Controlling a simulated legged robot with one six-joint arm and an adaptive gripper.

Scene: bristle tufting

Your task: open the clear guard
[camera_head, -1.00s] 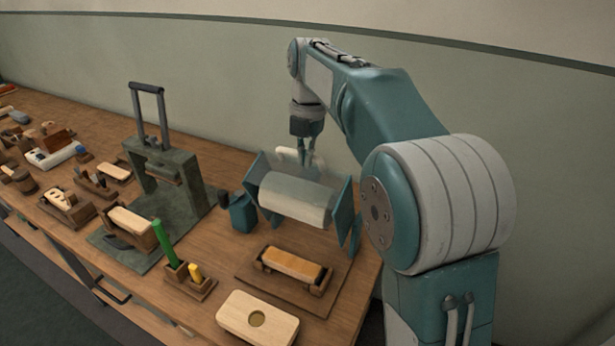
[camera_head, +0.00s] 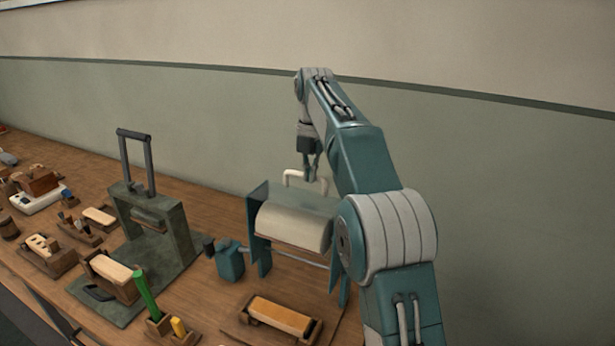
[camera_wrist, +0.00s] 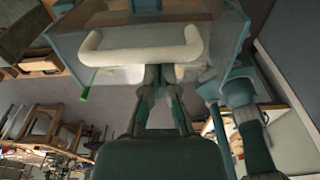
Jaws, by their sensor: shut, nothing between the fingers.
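The clear guard (camera_head: 325,203) is a see-through panel on the teal-sided machine, above a cream roller (camera_head: 295,228). Its white U-shaped handle (camera_head: 293,173) stands up at the back, near my fingers. In the wrist view the clear guard (camera_wrist: 205,30) fills the top, with the white handle (camera_wrist: 125,54) across it. My gripper (camera_head: 312,177) points down at the handle, shut and empty. In the wrist view its fingertips (camera_wrist: 163,72) are close together at the handle's lower edge; I cannot tell whether they touch it. The guard's exact angle is hard to tell.
A dark green press (camera_head: 155,220) with a tall handle stands left of the machine. A small teal box (camera_head: 230,262) is beside the machine. A wooden block in a holder (camera_head: 280,316) lies in front. Several brush parts crowd the bench's left. The wall is behind.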

